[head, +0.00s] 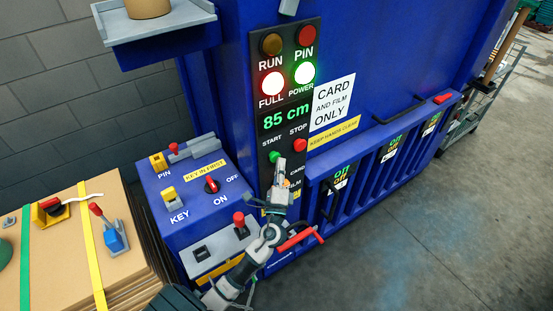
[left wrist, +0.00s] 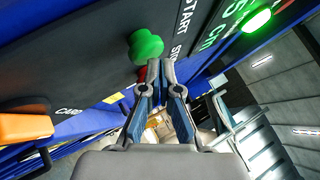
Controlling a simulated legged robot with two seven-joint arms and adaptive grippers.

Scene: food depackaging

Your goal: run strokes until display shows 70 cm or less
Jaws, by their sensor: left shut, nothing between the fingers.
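The display (head: 286,117) on the black control panel (head: 284,87) reads 85 cm in green. Below it are the green START button (head: 274,157) and the red STOP button (head: 300,145). The FULL lamp (head: 271,85) glows red-white and the POWER lamp (head: 304,73) glows green. My left gripper (head: 280,166) is just below START in the head view, its fingertips close to the button. In the left wrist view the fingers (left wrist: 160,68) are together and empty, beside the green button (left wrist: 146,46); contact cannot be told. My right gripper is not in view.
A blue key box (head: 188,200) with a red-handled switch (head: 211,186) stands left of the panel. A red handle (head: 296,239) sticks out by my left wrist. Stacked cardboard (head: 60,262) carries tools at the left. The floor (head: 430,230) at right is clear.

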